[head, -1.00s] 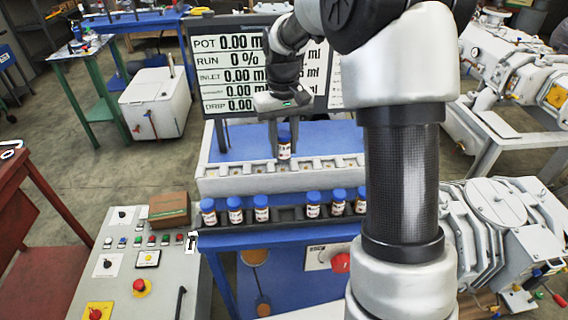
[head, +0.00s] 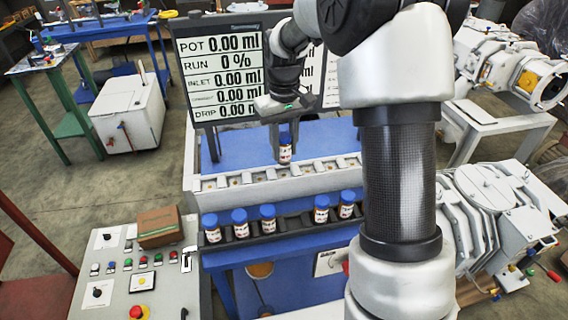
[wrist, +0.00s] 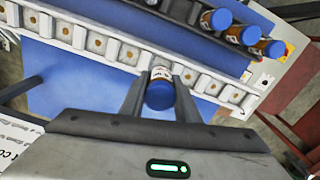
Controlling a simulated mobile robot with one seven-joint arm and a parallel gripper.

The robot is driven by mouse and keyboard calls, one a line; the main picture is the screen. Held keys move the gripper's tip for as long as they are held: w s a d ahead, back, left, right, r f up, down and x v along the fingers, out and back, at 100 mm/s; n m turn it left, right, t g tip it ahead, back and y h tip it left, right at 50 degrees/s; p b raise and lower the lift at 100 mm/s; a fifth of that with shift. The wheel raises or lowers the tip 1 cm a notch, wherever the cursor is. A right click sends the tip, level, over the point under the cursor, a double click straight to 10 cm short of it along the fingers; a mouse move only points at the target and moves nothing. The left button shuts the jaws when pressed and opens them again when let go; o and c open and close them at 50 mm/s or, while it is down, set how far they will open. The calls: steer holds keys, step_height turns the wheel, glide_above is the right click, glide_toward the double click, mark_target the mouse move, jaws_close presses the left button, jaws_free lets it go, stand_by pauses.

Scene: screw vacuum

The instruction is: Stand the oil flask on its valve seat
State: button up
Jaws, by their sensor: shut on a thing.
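My gripper (head: 285,143) is shut on an oil flask (head: 286,155), a small brown bottle with a white label and a blue cap. The flask looks upright, at or just above the white row of valve seats (head: 232,181) on the blue bench. In the wrist view the flask (wrist: 160,95) sits between both fingers, with its cap towards the camera. The seat row (wrist: 103,44) passes just beyond it, with brownish round centres in pale square blocks. The flask's bottom is hidden, so I cannot tell whether it touches a seat.
A dark rack (head: 292,224) with several more blue-capped flasks stands in front of the seat row. A display panel (head: 221,75) rises behind the bench. A control panel (head: 160,285) with a brown box (head: 158,226) is at lower left.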

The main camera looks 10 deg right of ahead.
mark_target(284, 161)
step_height(284, 161, down, 5)
steer(key=shift+r+b, duration=0.1)
steer(key=shift+b, duration=0.3)
steer(key=o, duration=1.1)
steer(key=shift+f, duration=0.2)
steer(key=shift+r, duration=0.1)
